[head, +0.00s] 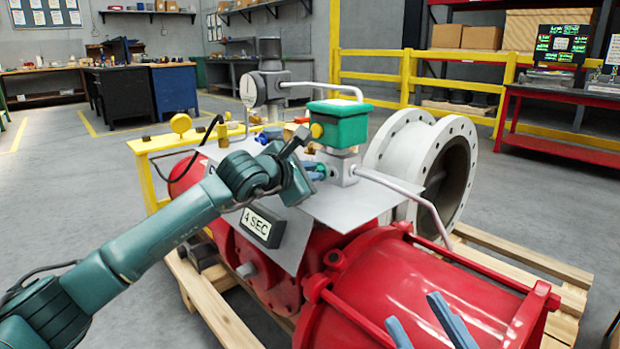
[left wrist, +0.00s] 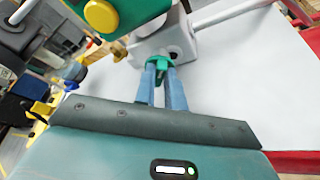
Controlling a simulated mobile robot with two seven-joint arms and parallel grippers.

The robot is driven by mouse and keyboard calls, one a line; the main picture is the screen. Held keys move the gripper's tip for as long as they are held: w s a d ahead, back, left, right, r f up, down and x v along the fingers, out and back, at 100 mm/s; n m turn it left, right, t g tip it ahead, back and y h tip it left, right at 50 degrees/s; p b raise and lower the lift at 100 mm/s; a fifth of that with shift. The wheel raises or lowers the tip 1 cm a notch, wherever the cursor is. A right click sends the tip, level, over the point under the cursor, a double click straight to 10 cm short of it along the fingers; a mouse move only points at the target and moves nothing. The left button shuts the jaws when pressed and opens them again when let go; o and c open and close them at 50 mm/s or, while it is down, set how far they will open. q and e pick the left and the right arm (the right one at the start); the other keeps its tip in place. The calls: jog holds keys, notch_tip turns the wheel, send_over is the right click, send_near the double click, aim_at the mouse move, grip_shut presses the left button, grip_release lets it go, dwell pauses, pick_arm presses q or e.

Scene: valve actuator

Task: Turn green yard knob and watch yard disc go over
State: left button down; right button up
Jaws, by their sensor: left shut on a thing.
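The green knob (left wrist: 158,70) shows in the left wrist view, low on a grey valve block (left wrist: 162,40). My left gripper (left wrist: 166,76) is shut on it, with a blue finger on each side; the fingers hide part of the knob. In the head view my left gripper (head: 318,170) reaches in from the left to the grey block (head: 341,165) under a green box (head: 338,124). A yellow round piece (head: 317,130) sits on the box's left face. I cannot tell which part is the yard disc. My right gripper (head: 425,325) is open and empty over the red cylinder.
A grey plate (head: 345,205) lies under the block, with a "4 SEC" sign (head: 262,225) at its front. A thin pipe (head: 390,182) runs right from the block. The red actuator (head: 420,280) and white flange (head: 437,165) surround it. A gauge (head: 249,90) stands behind left.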

pick_arm(q)
jog(key=c, duration=1.5)
grip_release()
jog(key=shift+o, duration=0.2)
